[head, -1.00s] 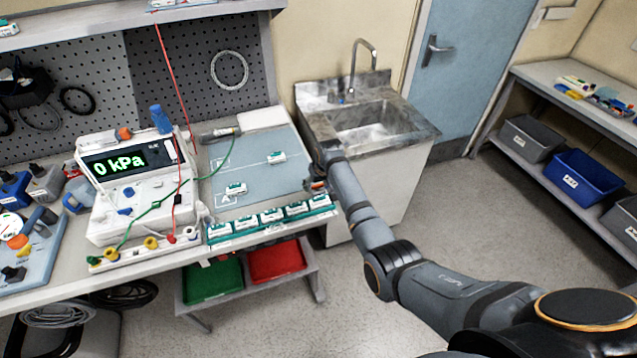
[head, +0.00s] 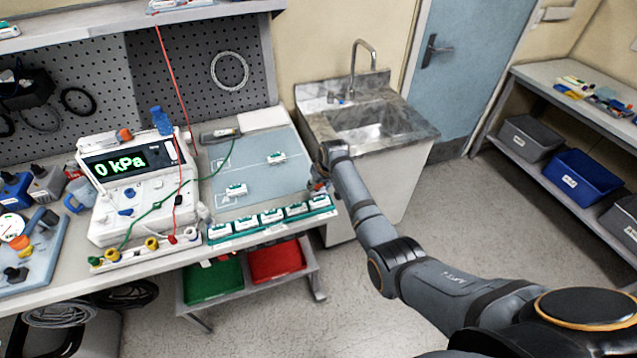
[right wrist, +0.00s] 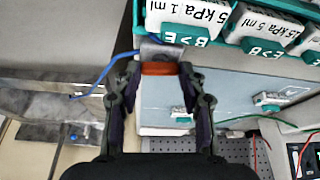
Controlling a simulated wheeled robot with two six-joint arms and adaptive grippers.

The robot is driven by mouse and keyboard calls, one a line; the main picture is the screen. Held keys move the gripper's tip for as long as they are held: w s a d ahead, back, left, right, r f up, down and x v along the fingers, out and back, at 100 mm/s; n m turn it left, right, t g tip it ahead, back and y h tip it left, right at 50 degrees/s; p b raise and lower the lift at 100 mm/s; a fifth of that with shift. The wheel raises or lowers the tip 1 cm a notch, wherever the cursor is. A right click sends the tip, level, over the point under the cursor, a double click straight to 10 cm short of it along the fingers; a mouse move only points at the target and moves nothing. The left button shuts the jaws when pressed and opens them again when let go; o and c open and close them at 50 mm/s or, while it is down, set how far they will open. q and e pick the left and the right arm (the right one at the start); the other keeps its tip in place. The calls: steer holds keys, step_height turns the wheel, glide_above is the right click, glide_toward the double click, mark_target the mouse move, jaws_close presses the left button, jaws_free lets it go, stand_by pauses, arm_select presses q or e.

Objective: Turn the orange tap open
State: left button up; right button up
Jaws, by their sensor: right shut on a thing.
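My right gripper (head: 318,186) is at the right front corner of the workbench, beside the row of labelled cartridges; my arm partly hides it. In the right wrist view, my right gripper (right wrist: 160,72) is shut on an orange part (right wrist: 160,69) lying across between its fingertips. A grey cylindrical piece (right wrist: 161,50) touches the orange part just beyond, and a blue tube runs off to its left. I cannot tell how far the orange part is turned. Another orange knob (head: 19,242) sits on the board at the far left, away from my gripper. My left gripper is not in view.
A teal rack (head: 270,228) holds several cartridges along the bench front, close to my gripper. A grey-blue mat (head: 285,180) bears two cartridges. The pump unit (head: 135,190) reads 0 kPa. The sink (head: 370,125) stands behind my arm. Open floor lies to the right.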

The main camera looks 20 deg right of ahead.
steer(key=shift+d+r+n+y, duration=0.1)
steer(key=shift+n+y, duration=0.3)
steer(key=shift+n, duration=0.4)
steer(key=shift+n+y, duration=0.3)
steer(key=shift+n, duration=0.6)
steer(key=shift+w+d+f+n+g+y+b, duration=0.1)
steer(key=shift+n+g+y+b, duration=0.15)
steer(key=shift+n, duration=0.35)
steer(key=shift+w+d+f+n+g+y+b, duration=0.15)
steer(key=shift+n+b, duration=0.2)
steer(key=shift+n, duration=0.25)
steer(key=shift+r+n+g+y+b, duration=0.15)
steer(key=shift+n+g+y+b, duration=0.25)
steer(key=shift+n+b, duration=0.8)
steer(key=shift+n, duration=0.3)
steer(key=o, duration=1.1)
steer(key=shift+a, duration=0.1)
steer(key=shift+o, duration=0.2)
